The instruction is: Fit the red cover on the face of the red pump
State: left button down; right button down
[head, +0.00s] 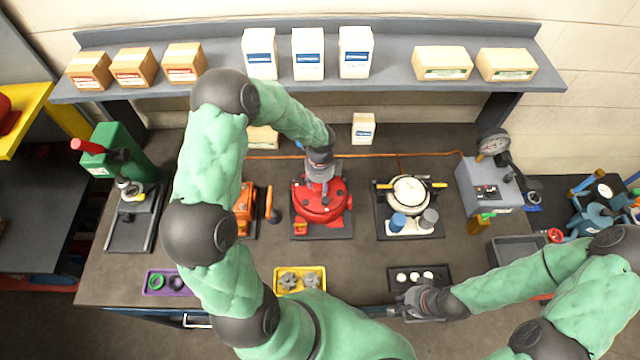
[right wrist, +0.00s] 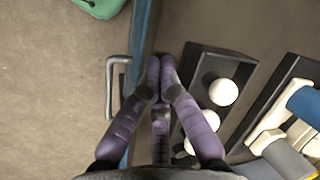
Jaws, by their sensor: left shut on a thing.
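The red pump (head: 335,219) stands on a dark base plate at the middle of the bench. My left gripper (head: 319,180) comes down over it from above and is shut on the round red cover (head: 308,198). The cover is at the pump's face; both are the same red, so I cannot tell whether it sits flush or slightly above. The gripper hides part of the cover. My right gripper (head: 397,308) is shut and empty at the bench's front edge, beside a black tray (head: 443,287). Its purple fingers (right wrist: 160,68) meet in the right wrist view.
An orange unit (head: 246,208) stands left of the pump, and a cream-coloured unit (head: 408,189) stands right. A yellow tray (head: 317,291) and a purple tray (head: 152,291) lie at the front. A grey gauge box (head: 485,182) stands right. A shelf (head: 390,83) with boxes runs behind.

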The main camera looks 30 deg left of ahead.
pick_arm(q)
jog(key=shift+f+b, duration=0.4)
jog(key=shift+f, duration=0.05)
pick_arm(e)
jog(key=shift+s+f, duration=0.1)
jog(key=shift+f, duration=0.3)
pick_arm(q)
jog(key=c, duration=0.7)
grip_release()
jog(key=shift+s, duration=0.1)
jog(key=shift+o, duration=0.8)
jog(key=shift+s+f, duration=0.1)
jog(key=shift+s, duration=0.05)
jog(key=shift+w+r+p, duration=0.25)
jog(key=shift+r+p, duration=0.7)
jog(key=shift+r, duration=0.2)
pick_arm(e)
jog(key=shift+r, duration=0.8)
pick_arm(q)
jog(key=shift+r+p, duration=1.5)
jog(key=shift+r, duration=0.45)
pick_arm(e)
jog(key=shift+r, duration=1.65)
jog(key=shift+f, duration=0.1)
